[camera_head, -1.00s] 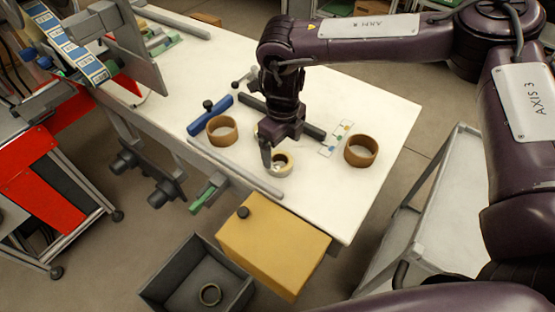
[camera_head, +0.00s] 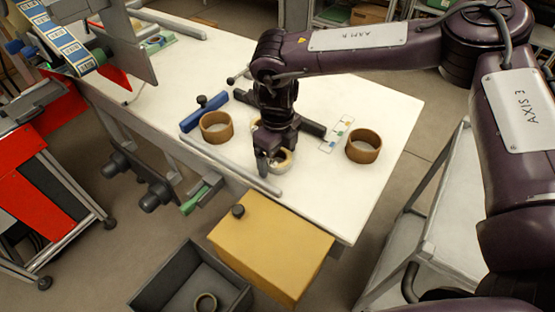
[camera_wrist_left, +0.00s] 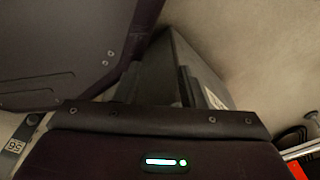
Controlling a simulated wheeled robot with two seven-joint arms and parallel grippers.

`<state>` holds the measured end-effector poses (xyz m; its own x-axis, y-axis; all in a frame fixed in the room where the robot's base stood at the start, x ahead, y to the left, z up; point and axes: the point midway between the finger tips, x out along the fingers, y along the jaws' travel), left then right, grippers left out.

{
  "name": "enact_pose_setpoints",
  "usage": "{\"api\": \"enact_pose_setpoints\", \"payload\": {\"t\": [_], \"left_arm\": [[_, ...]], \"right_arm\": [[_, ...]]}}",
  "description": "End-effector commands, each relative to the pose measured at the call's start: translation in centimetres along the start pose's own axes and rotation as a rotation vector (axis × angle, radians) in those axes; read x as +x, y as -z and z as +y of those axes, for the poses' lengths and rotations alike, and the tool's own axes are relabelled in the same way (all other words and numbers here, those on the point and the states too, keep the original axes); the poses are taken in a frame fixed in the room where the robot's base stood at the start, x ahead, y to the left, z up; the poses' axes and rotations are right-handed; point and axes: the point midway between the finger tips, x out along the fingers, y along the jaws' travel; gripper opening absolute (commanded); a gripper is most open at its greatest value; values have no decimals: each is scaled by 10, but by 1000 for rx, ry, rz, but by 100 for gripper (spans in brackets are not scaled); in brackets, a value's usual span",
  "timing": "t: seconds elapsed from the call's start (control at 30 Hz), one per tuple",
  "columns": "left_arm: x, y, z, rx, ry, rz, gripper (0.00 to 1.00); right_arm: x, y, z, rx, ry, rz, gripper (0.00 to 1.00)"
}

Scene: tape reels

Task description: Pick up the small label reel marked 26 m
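A small cream reel (camera_head: 286,162) lies flat on the white table, near its front edge. My right gripper (camera_head: 267,166) points down at the reel's left side, and its fingers overlap the reel in the head view. The finger gap is too small to read, so I cannot tell whether it grips the reel. No marking is legible on the reel. Another pale reel (camera_head: 257,124) is mostly hidden behind the right wrist. My left gripper is outside the head view; its dark fingers (camera_wrist_left: 172,72) show in the left wrist view, their gap unclear.
Brown reels stand left (camera_head: 216,127) and right (camera_head: 363,147) of the right gripper. A blue bar (camera_head: 204,113) and a dark bar (camera_head: 312,127) lie behind.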

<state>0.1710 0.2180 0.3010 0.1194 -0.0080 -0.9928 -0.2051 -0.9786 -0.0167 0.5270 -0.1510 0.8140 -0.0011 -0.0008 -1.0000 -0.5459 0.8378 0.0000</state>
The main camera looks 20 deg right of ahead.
Motion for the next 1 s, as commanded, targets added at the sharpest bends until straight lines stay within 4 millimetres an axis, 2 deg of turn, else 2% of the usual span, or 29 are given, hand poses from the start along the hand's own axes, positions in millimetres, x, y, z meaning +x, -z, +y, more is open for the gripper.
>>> {"api": "enact_pose_setpoints", "payload": {"t": [0.03,0.33,0.6,0.73,0.87,1.0], "left_arm": [[0,0,0,0,0,0,36],[0,0,0,0,0,1,36],[0,0,0,0,0,0,36],[0,0,0,0,0,0,36],[0,0,0,0,0,0,36],[0,-1,0,0,0,-1,36]], "right_arm": [[0,0,0,0,0,0,80],[0,0,0,0,0,0,40],[-1,0,0,0,0,-1,40],[-8,-1,0,0,0,-3,40],[-24,-1,0,1,1,-4,40],[-53,-1,0,2,1,-5,40]]}}
